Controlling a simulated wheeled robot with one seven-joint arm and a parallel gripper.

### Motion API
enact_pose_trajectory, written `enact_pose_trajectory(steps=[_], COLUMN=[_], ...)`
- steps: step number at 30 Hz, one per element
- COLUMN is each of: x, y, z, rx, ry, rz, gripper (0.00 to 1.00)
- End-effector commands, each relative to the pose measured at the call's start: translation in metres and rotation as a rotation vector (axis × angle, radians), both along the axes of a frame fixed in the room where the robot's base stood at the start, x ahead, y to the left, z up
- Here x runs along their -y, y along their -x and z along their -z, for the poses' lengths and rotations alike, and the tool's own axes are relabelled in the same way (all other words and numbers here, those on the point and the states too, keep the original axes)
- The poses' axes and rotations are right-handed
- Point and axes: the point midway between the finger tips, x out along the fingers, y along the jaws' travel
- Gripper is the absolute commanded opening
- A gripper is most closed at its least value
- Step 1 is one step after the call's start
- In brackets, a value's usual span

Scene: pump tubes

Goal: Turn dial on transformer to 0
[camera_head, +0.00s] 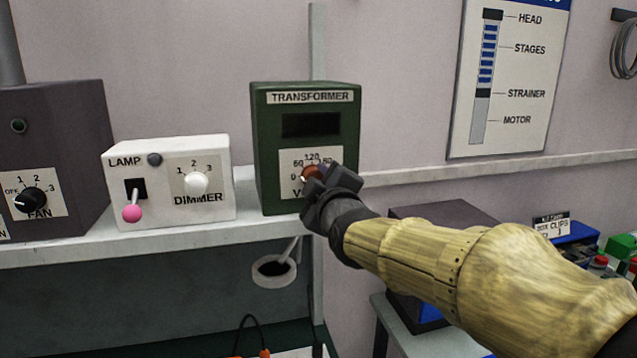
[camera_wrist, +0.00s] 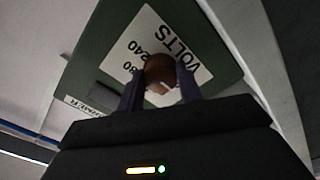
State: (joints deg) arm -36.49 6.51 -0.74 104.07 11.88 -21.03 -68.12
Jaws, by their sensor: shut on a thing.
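The green transformer box (camera_head: 265,150) stands on the shelf, with a dark display window and a white volts scale plate (camera_head: 290,160). Its reddish-brown dial (camera_head: 312,171) is partly hidden by my gripper in the head view. My gripper (camera_head: 318,181) is shut on the dial from the front right. In the wrist view the dial (camera_wrist: 160,70) sits between the two fingers of my gripper (camera_wrist: 160,88), and a pale mark shows on it. The exact dial reading is hard to tell.
Left of the transformer on the shelf (camera_head: 150,245) stand a white lamp dimmer box (camera_head: 215,212) with a pink-tipped lever (camera_head: 132,213) and a dark fan box (camera_head: 70,130). A wall chart (camera_head: 535,90) hangs at right. Boxes lie below my arm at lower right.

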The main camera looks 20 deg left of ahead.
Motion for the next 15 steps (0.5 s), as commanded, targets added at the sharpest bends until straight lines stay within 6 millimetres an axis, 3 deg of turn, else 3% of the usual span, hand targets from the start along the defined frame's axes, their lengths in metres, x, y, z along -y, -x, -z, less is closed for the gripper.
enact_pose_trajectory(steps=[7, 8, 11, 15], x=[-0.0002, -0.0002, -0.0002, 0.0000], y=[-0.0004, -0.0004, -0.0004, -0.0003], z=[0.0066, 0.0066, 0.0055, 0.0034], rx=[-0.011, -0.011, -0.009, -0.006], ry=[0.009, 0.009, 0.007, 0.005], rz=[-0.001, -0.001, 0.000, 0.000], gripper=[0.13, 0.38, 0.57, 0.57])
